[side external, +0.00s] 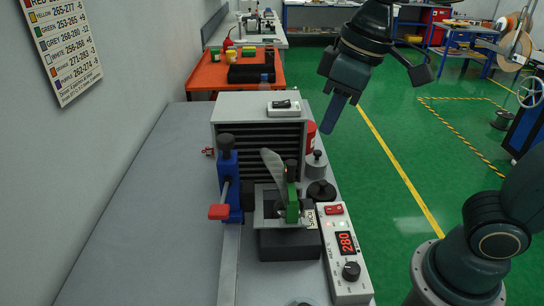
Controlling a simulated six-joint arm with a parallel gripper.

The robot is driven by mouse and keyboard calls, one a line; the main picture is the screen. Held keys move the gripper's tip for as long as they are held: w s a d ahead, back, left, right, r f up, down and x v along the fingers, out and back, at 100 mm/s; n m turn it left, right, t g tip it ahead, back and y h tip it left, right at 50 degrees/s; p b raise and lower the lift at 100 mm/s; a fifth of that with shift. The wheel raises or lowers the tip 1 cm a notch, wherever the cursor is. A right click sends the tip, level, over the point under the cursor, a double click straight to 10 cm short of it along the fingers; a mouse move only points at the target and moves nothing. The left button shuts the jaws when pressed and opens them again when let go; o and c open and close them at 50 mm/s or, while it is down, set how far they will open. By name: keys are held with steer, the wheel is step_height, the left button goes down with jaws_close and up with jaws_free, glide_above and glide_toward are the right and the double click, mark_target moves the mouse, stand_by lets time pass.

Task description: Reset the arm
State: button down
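My gripper (335,112) hangs high at the upper middle right of the side external view, tilted down to the left. It is clear of the equipment on the bench. Its fingers appear as one blue-grey shape, and I cannot tell whether they are apart or together. I see nothing clearly held in it.
On the grey bench (140,200) stand a dark slotted cabinet (258,137), a blue post with a red handle (229,180), a green fixture (292,203) on a dark block, and a controller reading 280 (345,250). The bench's left part is clear. An orange table (205,78) stands behind.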

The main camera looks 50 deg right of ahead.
steer(key=s+d+f+m+t+h, duration=0.1)
steer(key=s+d+f+m, duration=0.3)
steer(key=s+d, duration=0.5)
steer(key=shift+s+f+t, duration=0.15)
steer(key=shift+t, duration=0.75)
